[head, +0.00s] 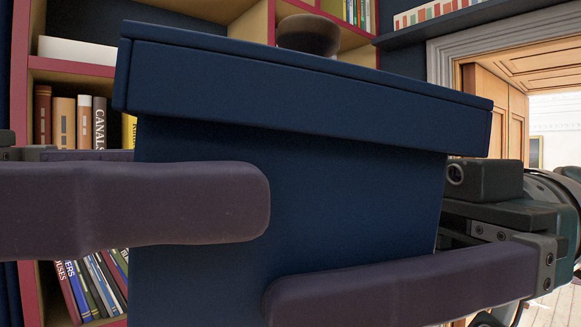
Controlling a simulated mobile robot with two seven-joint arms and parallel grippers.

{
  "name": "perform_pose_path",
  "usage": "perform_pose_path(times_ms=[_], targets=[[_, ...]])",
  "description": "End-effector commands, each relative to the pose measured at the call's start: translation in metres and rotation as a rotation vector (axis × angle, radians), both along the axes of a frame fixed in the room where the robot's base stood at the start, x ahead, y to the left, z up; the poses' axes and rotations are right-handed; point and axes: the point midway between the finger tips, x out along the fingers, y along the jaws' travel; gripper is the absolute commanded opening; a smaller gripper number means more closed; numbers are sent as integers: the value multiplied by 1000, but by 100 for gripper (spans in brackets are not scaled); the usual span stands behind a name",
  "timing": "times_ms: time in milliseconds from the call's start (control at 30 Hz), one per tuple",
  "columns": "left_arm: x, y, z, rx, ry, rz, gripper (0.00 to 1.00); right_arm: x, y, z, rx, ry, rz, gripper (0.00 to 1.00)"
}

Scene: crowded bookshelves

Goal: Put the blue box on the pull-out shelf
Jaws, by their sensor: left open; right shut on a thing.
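The blue box (300,200) is large and dark navy with an overhanging lid. It fills the middle of the head view, close to the camera and tilted down to the right. My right gripper (290,296) is shut on the box from the right, one long finger across its lower front. My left gripper (245,198) reaches in from the left, one finger in front of the box and another partly visible behind it at the left edge. It is open; whether it touches the box I cannot tell. The box hides its far fingertips. I cannot make out a pull-out shelf.
A bookcase (20,105) with pink-red edges stands behind the box. It holds upright books (85,122) and leaning books (95,285). A dark bowl (308,35) shows above the lid; its base is hidden. A doorway (440,62) opens at the right.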

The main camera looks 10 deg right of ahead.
Motion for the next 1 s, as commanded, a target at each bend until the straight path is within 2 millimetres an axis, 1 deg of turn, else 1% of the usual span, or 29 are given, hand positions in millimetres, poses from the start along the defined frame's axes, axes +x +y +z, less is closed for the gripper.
perform_pose_path(times_ms=[33, 100, 200, 300, 433, 667, 1000], targets=[[0, -10, 1, -4, 0, -3, 100, 0, 0, 0, 1, 0, 0, 30], [0, -22, 1, -4, -1, -2, 100, 0, 0, 0, 1, 0, 0, 30], [1, -35, 0, -2, 2, -1, 100, 0, 0, 0, 1, 0, 0, 30], [2, -44, 0, -1, 1, 0, 100, 0, 0, 0, 1, 0, 0, 30], [2, -49, 0, 0, 0, 0, 100, 0, 0, 0, 1, 0, 0, 30], [2, -49, 0, 1, 1, 1, 100, 0, 0, 0, 1, 0, 0, 30], [2, -49, 0, 1, 1, 1, 63, 0, 0, 0, 1, -1, 1, 30]])
